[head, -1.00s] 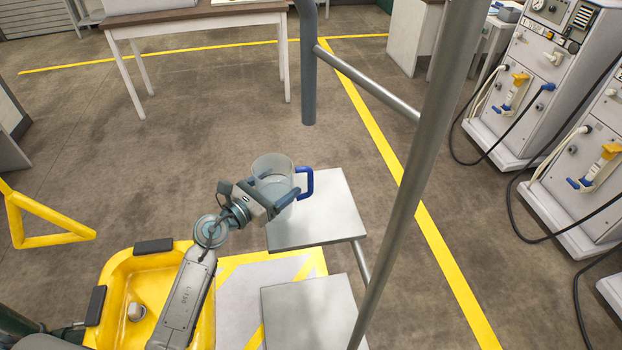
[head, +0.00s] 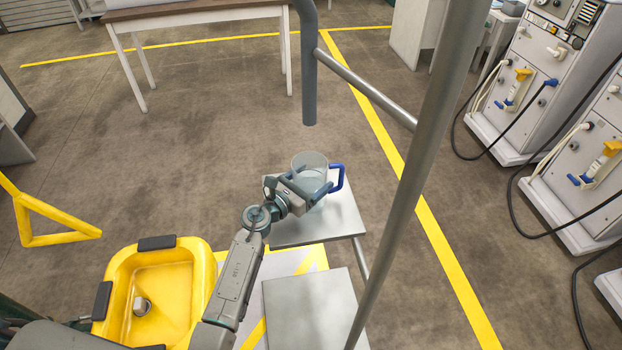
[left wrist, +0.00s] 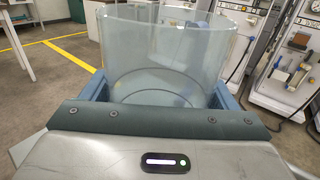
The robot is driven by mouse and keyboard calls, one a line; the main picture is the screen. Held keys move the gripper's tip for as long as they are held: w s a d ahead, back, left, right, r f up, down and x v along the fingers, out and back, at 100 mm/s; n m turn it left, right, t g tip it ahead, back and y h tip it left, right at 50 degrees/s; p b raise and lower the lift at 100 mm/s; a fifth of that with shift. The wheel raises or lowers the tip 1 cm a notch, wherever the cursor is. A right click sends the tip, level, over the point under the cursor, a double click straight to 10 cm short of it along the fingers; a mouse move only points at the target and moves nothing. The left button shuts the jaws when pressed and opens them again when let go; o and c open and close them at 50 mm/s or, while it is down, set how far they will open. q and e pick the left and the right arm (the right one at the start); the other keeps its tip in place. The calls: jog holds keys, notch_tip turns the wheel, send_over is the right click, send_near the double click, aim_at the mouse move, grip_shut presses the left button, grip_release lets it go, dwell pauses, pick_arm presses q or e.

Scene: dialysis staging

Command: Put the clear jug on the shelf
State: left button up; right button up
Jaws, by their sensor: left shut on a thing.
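The clear jug (head: 311,166) has a blue handle on its right side. My left gripper (head: 309,186) is shut on the jug, with a finger on each side of its body. The jug is upright and appears over the upper grey shelf plate (head: 342,222); I cannot tell whether it touches it. My right gripper is not in view.
A lower grey plate (head: 310,305) lies nearer me. A grey metal post (head: 412,190) and a rail (head: 368,92) stand close to the jug's right. Dialysis machines (head: 540,80) stand at right. A yellow basin (head: 165,285) is at lower left.

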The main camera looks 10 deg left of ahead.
pick_arm(q)
jog(key=shift+f, duration=0.2)
jog(key=o, duration=0.8)
jog(key=shift+o, duration=0.8)
jog(key=shift+r, duration=0.3)
jog(key=b+v, duration=0.1)
jog(key=v, duration=0.6)
jog(key=b+v, duration=0.1)
jog(key=v, duration=0.2)
jog(key=shift+s+a+f+b, duration=0.2)
jog(key=shift+s+f+b, duration=0.05)
jog(key=shift+f+b, duration=0.05)
jog(key=shift+s+a+r, duration=0.15)
jog(key=shift+s+a, duration=0.2)
jog(key=shift+s, duration=0.25)
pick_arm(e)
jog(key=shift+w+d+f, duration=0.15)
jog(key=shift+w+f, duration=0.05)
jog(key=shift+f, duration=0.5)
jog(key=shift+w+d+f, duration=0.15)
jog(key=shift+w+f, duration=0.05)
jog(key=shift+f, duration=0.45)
